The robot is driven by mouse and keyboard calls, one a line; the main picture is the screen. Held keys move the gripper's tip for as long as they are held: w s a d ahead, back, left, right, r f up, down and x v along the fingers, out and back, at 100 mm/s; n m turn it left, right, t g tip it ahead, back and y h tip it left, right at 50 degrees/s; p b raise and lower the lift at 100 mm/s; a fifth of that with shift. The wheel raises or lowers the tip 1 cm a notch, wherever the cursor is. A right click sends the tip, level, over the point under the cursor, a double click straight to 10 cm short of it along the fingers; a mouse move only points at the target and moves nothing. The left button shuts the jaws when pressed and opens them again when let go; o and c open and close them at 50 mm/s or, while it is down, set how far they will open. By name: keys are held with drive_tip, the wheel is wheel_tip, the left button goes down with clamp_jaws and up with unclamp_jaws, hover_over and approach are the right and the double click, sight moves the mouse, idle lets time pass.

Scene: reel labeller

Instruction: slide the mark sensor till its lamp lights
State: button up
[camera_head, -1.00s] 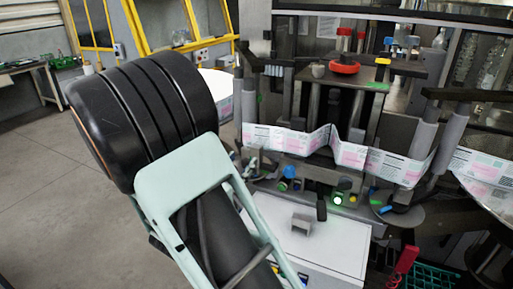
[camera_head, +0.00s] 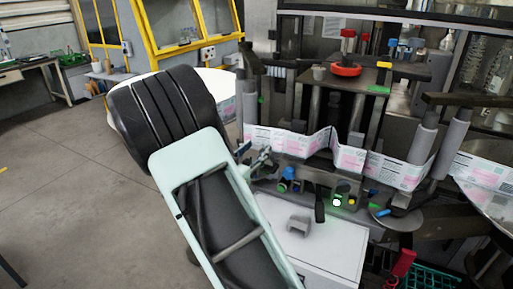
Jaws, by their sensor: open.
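The labeller's dark cross rail (camera_head: 312,174) runs below the printed label web (camera_head: 292,143). A small unit with a blue knob (camera_head: 288,173) sits at the left of this rail. Right of it, a lamp (camera_head: 337,202) glows white-green beside a small yellow part. I cannot tell for sure which of these small parts is the mark sensor. My gripper (camera_head: 266,158) is small in view, just past my pale green arm link, left of the blue-knobbed unit and apart from it. It is open, with nothing seen between its fingers.
A white cabinet top (camera_head: 315,250) with a grey block (camera_head: 299,225) lies below the rail. Upright grey rollers (camera_head: 421,142) stand at the right. A red-handled tool (camera_head: 401,264) and a green crate (camera_head: 432,279) are at lower right. Open floor lies at left.

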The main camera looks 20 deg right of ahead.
drive_tip(key=shift+w+d, duration=0.25)
drive_tip(key=shift+d, duration=0.1)
drive_tip(key=shift+c, duration=0.4)
clamp_jaws()
